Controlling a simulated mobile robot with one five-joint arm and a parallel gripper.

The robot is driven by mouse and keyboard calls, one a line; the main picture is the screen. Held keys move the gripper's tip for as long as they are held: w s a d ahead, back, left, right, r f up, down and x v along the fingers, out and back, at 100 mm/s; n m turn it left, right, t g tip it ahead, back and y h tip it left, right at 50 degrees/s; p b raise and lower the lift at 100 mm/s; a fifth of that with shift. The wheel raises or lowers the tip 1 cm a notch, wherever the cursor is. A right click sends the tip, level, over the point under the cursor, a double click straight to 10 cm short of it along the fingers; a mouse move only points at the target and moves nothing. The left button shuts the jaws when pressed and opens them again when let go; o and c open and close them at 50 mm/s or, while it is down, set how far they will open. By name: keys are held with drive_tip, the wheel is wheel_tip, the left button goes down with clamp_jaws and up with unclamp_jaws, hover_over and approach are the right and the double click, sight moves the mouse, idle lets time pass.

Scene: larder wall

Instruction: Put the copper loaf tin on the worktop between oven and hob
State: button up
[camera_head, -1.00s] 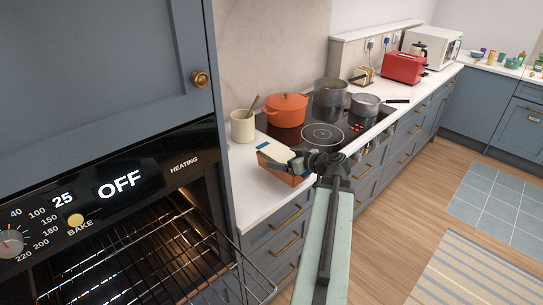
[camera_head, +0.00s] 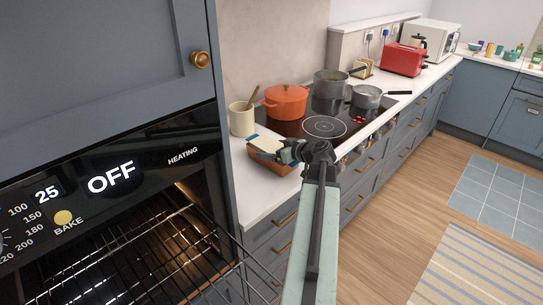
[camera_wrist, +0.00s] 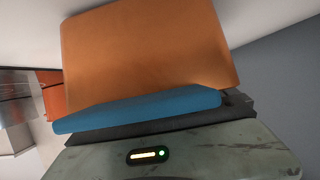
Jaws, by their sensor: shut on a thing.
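The copper loaf tin (camera_head: 272,161) is over the strip of white worktop (camera_head: 258,196) between the oven (camera_head: 120,215) and the hob (camera_head: 345,115). My gripper (camera_head: 262,145) is shut on it. In the wrist view the tin (camera_wrist: 150,50) fills the middle as a flat copper face behind the blue finger pad (camera_wrist: 140,108). I cannot tell whether the tin touches the worktop. My gripper and wrist hide part of the tin in the head view.
A cream utensil crock (camera_head: 242,119) stands behind the tin, by the wall. An orange pot (camera_head: 286,101) and grey pans (camera_head: 331,84) stand on the hob. The oven is open with its rack (camera_head: 150,265) showing. Worktop in front of the tin is clear.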

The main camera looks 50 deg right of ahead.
sight(295, 162)
drive_tip(key=shift+w, duration=0.2)
drive_tip(key=shift+s+f, duration=0.1)
drive_tip(key=shift+f, duration=0.1)
drive_tip(key=o, duration=1.7)
drive_tip(key=shift+r, duration=0.3)
drive_tip(key=p+v, duration=0.5)
drive_tip(key=v, duration=0.6)
drive_tip(key=shift+s+r, duration=0.15)
drive_tip(key=shift+s, duration=0.3)
